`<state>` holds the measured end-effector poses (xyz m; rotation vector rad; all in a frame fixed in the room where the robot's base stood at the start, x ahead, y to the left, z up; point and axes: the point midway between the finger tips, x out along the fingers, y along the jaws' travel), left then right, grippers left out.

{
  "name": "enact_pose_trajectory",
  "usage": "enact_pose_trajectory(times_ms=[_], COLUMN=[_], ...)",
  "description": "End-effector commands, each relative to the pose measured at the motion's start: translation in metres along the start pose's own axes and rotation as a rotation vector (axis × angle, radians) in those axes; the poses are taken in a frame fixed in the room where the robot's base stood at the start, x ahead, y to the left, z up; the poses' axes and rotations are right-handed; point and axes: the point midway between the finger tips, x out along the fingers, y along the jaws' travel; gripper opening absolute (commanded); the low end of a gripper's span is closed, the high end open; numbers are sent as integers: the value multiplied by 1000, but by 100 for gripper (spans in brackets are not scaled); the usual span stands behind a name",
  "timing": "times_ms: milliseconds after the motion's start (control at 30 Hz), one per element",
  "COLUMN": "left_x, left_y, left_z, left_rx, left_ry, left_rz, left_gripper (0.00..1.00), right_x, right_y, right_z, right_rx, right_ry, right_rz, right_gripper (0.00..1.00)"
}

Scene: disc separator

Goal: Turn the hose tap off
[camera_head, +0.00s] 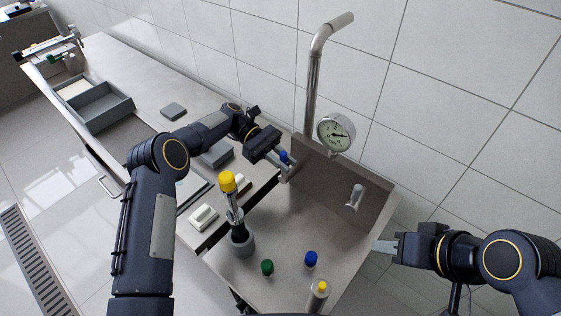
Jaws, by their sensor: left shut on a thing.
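The hose tap (290,174) is a small metal fitting with a blue handle (283,156), near the back left corner of the steel sink. My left gripper (279,154) reaches it from the left and is shut on the blue handle. Its fingers partly hide the handle, so the handle's exact angle is hard to read. My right gripper (383,246) is at the sink's right edge, away from the tap, with nothing seen in it. Whether its fingers are apart is too small to tell.
A pressure gauge (336,132) and a tall bent pipe (313,90) stand behind the sink (295,222). A metal spout (354,197) is on its back wall.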

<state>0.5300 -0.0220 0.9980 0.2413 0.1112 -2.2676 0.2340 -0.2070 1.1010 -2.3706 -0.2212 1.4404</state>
Motion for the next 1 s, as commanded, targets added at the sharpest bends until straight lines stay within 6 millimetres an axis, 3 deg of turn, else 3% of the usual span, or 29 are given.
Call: enact_pose_trajectory(times_ms=[133, 167, 333, 667, 867, 1000], left_x=[-2, -2, -1, -2, -9, -2], left_y=[0, 0, 0, 0, 0, -17], left_z=[0, 0, 0, 4, 37, 66], left_rx=[0, 0, 0, 0, 3, -2], left_ry=[-1, -1, -1, 0, 0, -1], left_rz=[3, 3, 2, 1, 2, -1], left_gripper=[0, 19, 40, 40, 40, 40], right_x=[0, 0, 0, -2, -17, -38], right_y=[0, 0, 0, -1, -8, -17], right_z=[0, 0, 0, -1, -9, -19], right_rx=[0, 0, 0, 0, 0, 0], right_ry=[0, 0, 0, 0, 0, 0], right_rz=[0, 0, 0, 0, 0, 0], right_gripper=[36, 36, 36, 36, 36, 36])
